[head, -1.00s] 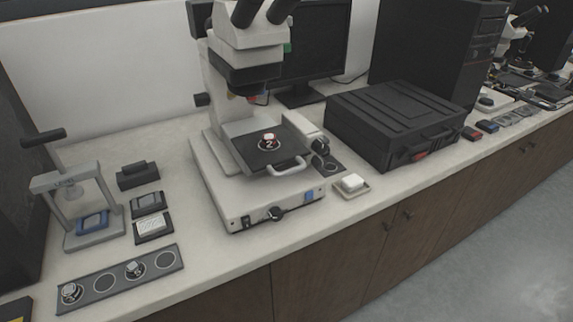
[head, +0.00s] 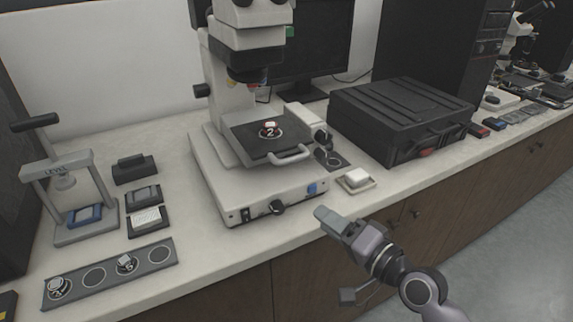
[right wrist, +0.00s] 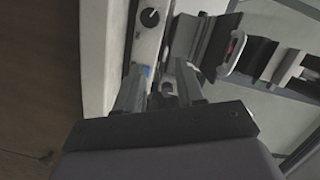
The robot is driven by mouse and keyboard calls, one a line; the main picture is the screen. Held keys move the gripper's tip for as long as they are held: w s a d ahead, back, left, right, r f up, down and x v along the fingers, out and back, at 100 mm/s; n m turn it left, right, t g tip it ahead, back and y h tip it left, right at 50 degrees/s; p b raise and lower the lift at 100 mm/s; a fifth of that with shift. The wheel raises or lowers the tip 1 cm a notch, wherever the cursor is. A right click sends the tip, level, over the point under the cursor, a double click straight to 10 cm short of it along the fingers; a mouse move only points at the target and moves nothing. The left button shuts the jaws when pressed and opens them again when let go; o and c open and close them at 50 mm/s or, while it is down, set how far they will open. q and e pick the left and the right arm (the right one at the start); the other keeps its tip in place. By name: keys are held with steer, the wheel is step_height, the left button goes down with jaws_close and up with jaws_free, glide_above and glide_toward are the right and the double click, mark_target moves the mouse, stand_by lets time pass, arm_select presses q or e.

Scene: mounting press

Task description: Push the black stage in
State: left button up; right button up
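The black stage (head: 240,144) is a flat plate on the pale microscope (head: 225,190), with a pale bar handle (head: 291,156) at its front. A round sample marked 2 (head: 270,131) sits on it. The stage stands out toward the front of the base, below the objectives. My right gripper (head: 324,217) is in front of the microscope base, lower right of the handle and apart from it. In the right wrist view its two fingers (right wrist: 160,90) are spread with nothing held between them. The stage also shows there, turned sideways (right wrist: 215,45). My left gripper is out of view.
A lever press (head: 65,190) and a grey strip with sample places (head: 110,272) are at left. The counter's front edge runs below.

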mark_target(275, 140)
step_height(275, 140, up, 10)
steer(key=w+a+m+y+b, duration=0.1)
steer(key=w+a+m+y, duration=0.1)
steer(key=w+a+y, duration=0.15)
steer(key=shift+y, duration=0.45)
steer(key=shift+p+x, duration=0.45)
steer(key=shift+x, duration=2.45)
